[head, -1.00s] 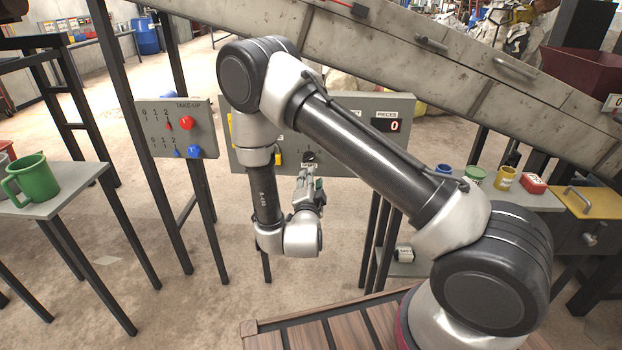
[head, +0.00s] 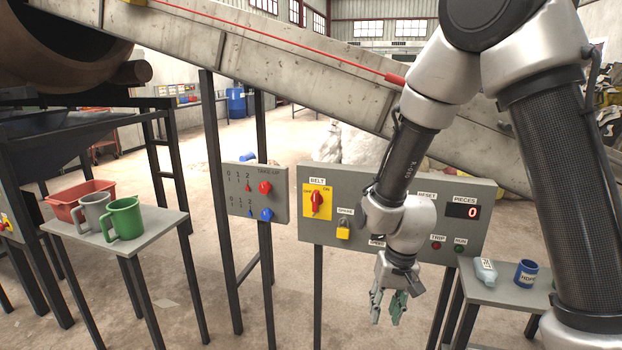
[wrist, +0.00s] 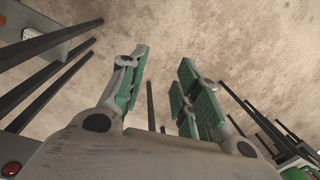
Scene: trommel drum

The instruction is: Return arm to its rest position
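My gripper (head: 388,308) hangs with its fingers pointing down in front of the grey control panel (head: 326,232) in the head view. My arm comes down from the upper right and covers part of the panel's middle.
A stand at left holds a green mug (head: 124,219), a grey mug (head: 94,213) and a red bin (head: 82,200). A take-up panel (head: 256,192) stands beside the control panel. A stand at right holds a bottle (head: 485,270) and a blue cup (head: 526,272). A conveyor (head: 270,65) slopes overhead.

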